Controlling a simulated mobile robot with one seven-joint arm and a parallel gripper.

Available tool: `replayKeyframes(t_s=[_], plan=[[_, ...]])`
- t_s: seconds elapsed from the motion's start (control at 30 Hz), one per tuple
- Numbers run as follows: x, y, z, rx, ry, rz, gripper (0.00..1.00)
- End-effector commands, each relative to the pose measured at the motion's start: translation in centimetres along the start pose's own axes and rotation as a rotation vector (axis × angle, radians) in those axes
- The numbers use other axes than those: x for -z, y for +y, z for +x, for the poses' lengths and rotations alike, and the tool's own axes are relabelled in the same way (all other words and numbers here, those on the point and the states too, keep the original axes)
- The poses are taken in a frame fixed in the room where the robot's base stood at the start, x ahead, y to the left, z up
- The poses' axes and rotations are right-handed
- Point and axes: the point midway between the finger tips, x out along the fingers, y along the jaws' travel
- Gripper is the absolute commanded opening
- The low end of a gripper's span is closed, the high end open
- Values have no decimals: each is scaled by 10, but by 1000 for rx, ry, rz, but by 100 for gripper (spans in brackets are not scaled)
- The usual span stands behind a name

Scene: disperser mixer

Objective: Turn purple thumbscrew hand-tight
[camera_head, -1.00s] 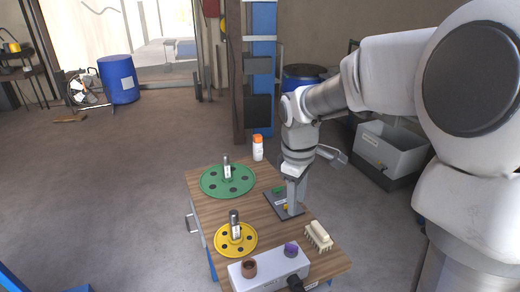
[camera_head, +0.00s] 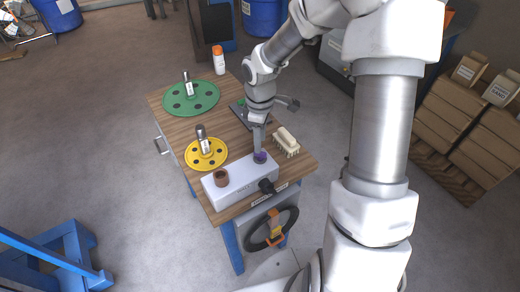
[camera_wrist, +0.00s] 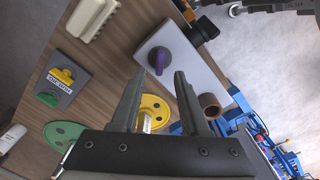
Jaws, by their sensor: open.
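The purple thumbscrew (camera_head: 260,157) sits at the right end of the top of a white block (camera_head: 238,183) on the wooden table. In the wrist view, the thumbscrew (camera_wrist: 160,58) shows a raised purple grip on a dark round base. My gripper (camera_wrist: 161,76) is open and empty, its two dark fingers pointing toward the thumbscrew, which appears just beyond the fingertips. In the head view, my gripper (camera_head: 259,148) is directly above the thumbscrew and partly hides it. Whether they touch, I cannot tell.
A brown cup-like part (camera_head: 221,177) and a black knob (camera_head: 267,186) are on the white block. A yellow disc (camera_head: 205,154), a green disc (camera_head: 191,97) and a white bottle (camera_head: 219,62) stand farther back.

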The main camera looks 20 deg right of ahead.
Motion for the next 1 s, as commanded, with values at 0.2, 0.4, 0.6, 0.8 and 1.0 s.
replayKeyframes(t_s=[0.2,0.4,0.6,0.8,1.0], plan=[[0,0,36,1,0,-1,45],[0,0,47,0,0,-1,45],[0,0,48,-1,0,0,45],[0,0,47,-1,0,0,20],[0,0,47,-1,0,0,0]])
